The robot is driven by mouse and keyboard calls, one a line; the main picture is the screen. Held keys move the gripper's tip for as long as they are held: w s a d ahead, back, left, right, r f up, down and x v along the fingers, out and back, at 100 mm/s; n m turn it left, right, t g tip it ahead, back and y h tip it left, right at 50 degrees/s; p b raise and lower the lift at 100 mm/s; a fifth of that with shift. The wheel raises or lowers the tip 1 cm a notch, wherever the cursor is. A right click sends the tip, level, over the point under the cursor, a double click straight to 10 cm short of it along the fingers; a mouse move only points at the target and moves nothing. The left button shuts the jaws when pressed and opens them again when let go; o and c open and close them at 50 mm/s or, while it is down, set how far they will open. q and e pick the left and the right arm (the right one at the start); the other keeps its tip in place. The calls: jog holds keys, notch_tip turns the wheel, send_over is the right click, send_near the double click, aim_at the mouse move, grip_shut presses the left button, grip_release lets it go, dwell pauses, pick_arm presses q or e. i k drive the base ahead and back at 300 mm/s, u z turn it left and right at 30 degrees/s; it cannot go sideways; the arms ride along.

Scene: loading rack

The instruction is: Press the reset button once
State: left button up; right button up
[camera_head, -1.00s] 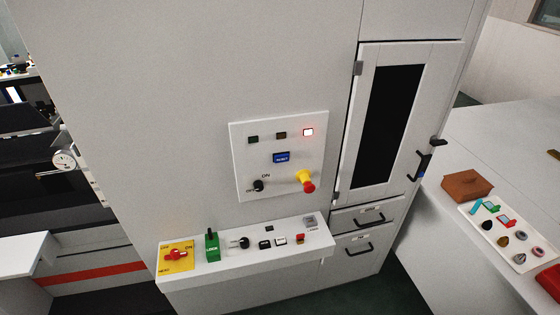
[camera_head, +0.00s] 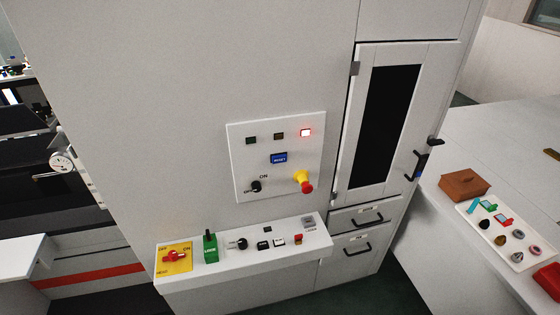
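The blue reset button (camera_head: 279,158), labelled RESET, sits in the middle of a white control panel (camera_head: 247,180) on the grey cabinet front. Above it is a row of three small lamps; the right one (camera_head: 306,132) glows red and the other two are dark. Below it are a black rotary switch (camera_head: 256,186) marked ON and a red emergency stop knob (camera_head: 306,187) with a yellow collar. Neither of my grippers shows in the view, and nothing touches the button.
A white ledge (camera_head: 215,278) below the panel carries a red-and-yellow switch (camera_head: 174,255), a green block (camera_head: 210,248) and several small controls. A cabinet door (camera_head: 352,170) with a dark window is to the right. A side table holds a tray (camera_head: 540,263) and a brown box (camera_head: 464,185).

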aim_at(281, 159)
jog(key=u, duration=0.2)
jog(key=i, duration=0.35)
jog(key=u, duration=0.75)
